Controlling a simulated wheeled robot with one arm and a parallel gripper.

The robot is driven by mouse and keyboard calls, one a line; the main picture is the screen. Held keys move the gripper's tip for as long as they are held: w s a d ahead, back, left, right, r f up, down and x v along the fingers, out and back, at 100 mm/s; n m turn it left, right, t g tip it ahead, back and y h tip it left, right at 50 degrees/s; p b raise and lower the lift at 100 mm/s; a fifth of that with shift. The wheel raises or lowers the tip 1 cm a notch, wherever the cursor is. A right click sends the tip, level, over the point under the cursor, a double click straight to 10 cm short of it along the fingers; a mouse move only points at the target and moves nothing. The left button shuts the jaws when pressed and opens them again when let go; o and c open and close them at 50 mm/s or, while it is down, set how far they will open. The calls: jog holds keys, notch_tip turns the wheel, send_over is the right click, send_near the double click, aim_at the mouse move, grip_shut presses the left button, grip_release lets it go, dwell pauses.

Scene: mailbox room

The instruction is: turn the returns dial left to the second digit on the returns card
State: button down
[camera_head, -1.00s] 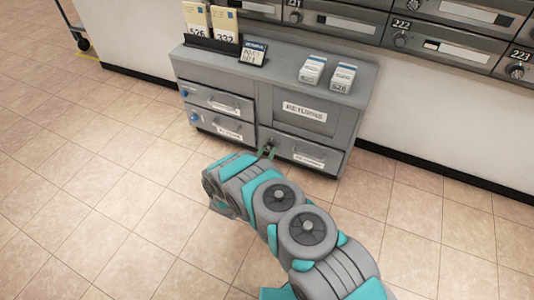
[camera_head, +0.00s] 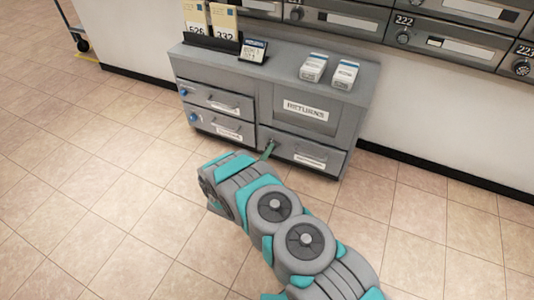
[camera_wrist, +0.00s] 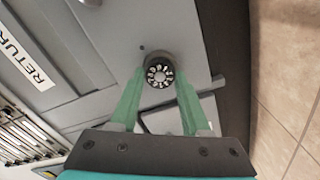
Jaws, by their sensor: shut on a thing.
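The digits are too small to read surely. In the head view my gripper (camera_head: 268,150) is at the upper left corner of the lower right drawer (camera_head: 305,151), and the dial is mostly hidden there. A small dark card with a blue header (camera_head: 254,52) stands on the cabinet top; its writing is too blurred to read surely.
The grey cabinet (camera_head: 355,100) has a panel labelled RETURNS (camera_head: 305,110) above that drawer. Two left drawers (camera_head: 215,98) have blue knobs. Two white boxes (camera_head: 345,74) and a card rack (camera_head: 212,42) stand on top. Mailboxes line the wall behind.

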jog(key=n, duration=1.2)
jog(key=shift+n+b, duration=0.3)
jog(key=shift+n, duration=0.1)
dwell(0.3)
jog(key=shift+c, duration=1.9)
grip_release()
jog(key=v, duration=0.7)
jog(key=shift+s+p, duration=0.3)
jog(key=shift+s, duration=0.05)
jog(key=shift+s+a, duration=0.1)
jog(key=shift+a, duration=0.1)
